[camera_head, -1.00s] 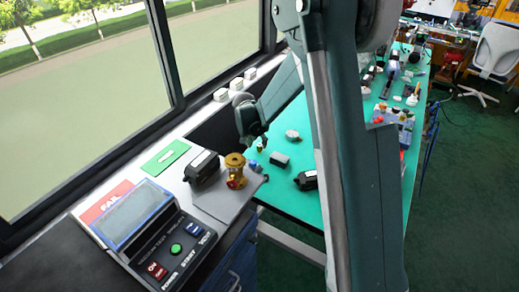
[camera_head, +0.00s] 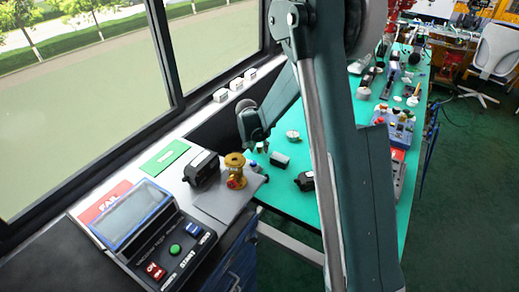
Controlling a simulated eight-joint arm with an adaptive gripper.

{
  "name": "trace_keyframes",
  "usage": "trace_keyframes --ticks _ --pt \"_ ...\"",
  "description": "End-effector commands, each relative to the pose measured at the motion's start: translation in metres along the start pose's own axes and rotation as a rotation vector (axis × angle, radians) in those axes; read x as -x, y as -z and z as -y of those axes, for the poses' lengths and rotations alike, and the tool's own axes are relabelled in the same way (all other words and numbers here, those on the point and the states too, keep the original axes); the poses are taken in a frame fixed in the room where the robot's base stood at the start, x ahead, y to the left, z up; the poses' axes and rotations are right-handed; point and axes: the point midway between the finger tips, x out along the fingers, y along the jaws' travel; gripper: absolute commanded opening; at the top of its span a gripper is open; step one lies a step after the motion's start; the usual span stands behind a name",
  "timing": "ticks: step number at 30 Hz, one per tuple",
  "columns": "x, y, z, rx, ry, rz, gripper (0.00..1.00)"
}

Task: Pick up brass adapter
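A brass-coloured fitting (camera_head: 235,168) with a red part low on its side stands upright on a grey plate at the near end of the bench. I cannot tell whether it is the brass adapter. My gripper (camera_head: 261,149) is small in the view, pointing down over the near left of the green table (camera_head: 284,200), beyond and to the right of this fitting and apart from it. A small blue piece (camera_head: 253,164) shows just below the gripper. The fingers are too small to tell whether they are open or hold anything.
A black device (camera_head: 201,168) sits left of the fitting, with a tester panel (camera_head: 150,235) in front. A grey block (camera_head: 279,160), a round pale part (camera_head: 293,136) and a black part (camera_head: 305,181) lie on the green table. My arm hides the table's middle.

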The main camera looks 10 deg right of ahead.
Motion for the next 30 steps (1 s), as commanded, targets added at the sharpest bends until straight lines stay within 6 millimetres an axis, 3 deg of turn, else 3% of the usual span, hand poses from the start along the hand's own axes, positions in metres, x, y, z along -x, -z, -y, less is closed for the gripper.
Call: trace_keyframes --ticks 1,7,20,30 --pt "0.0 0.0 0.0 0.0 0.0 0.0 0.29" --pt "0.0 0.0 0.0 0.0 0.0 0.0 0.04" --pt "0.005 0.002 0.0 0.0 0.0 0.0 0.04" --pt "0.039 0.016 0.0 0.0 0.0 0.0 0.04"
